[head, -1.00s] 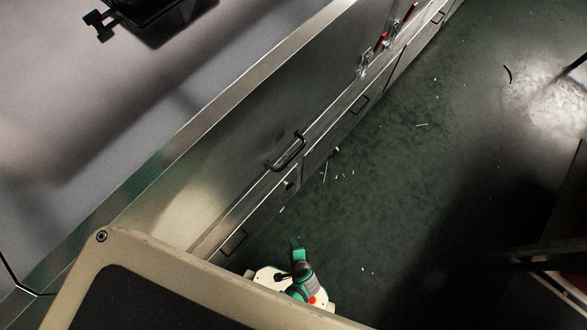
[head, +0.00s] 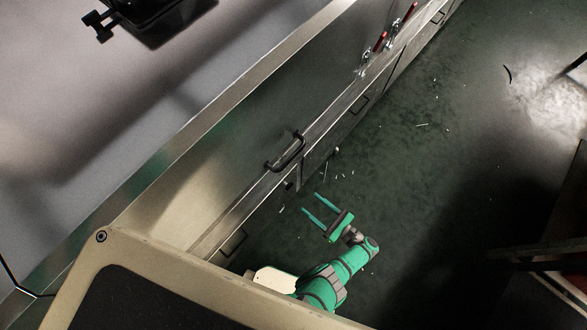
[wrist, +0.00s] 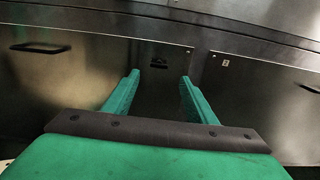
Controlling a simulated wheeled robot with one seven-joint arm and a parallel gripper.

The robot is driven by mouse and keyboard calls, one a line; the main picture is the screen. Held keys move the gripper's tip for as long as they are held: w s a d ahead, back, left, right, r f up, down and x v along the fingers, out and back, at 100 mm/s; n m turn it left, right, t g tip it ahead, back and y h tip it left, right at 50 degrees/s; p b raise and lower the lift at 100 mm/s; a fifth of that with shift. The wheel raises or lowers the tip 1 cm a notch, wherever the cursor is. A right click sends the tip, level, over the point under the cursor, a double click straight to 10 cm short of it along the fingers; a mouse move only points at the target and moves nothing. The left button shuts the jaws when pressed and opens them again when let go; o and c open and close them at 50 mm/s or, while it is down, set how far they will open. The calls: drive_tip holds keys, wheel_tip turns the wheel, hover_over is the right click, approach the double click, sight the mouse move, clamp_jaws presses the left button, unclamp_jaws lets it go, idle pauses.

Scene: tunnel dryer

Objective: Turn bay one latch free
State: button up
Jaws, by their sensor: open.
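A small dark latch-like fitting (wrist: 158,62) sits near the top of a dark metal panel (wrist: 160,95) in the wrist view, between and beyond my fingertips. A small dark fitting (head: 290,184) also shows low on the machine's side in the head view, below a black bar handle; I cannot tell for certain that it is the same one. My gripper (head: 310,202) is open and empty, its two green fingers pointing at the machine's side. In the wrist view my gripper (wrist: 159,76) has its fingers apart, one on each side of the fitting, not visibly touching it.
The black bar handle (head: 286,151) projects from the upper side. Red-handled clamps (head: 380,42) stand farther along. Neighbouring panels have recessed handles (wrist: 40,48). Green floor (head: 420,190) beside the machine is open, with scattered scraps. A dark frame (head: 540,250) stands at the right.

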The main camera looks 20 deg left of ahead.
drive_tip(key=x, duration=1)
drive_tip(key=shift+a, duration=0.25)
drive_tip(key=shift+f, duration=0.1)
drive_tip(key=shift+c, duration=0.4)
drive_tip(key=c, duration=1)
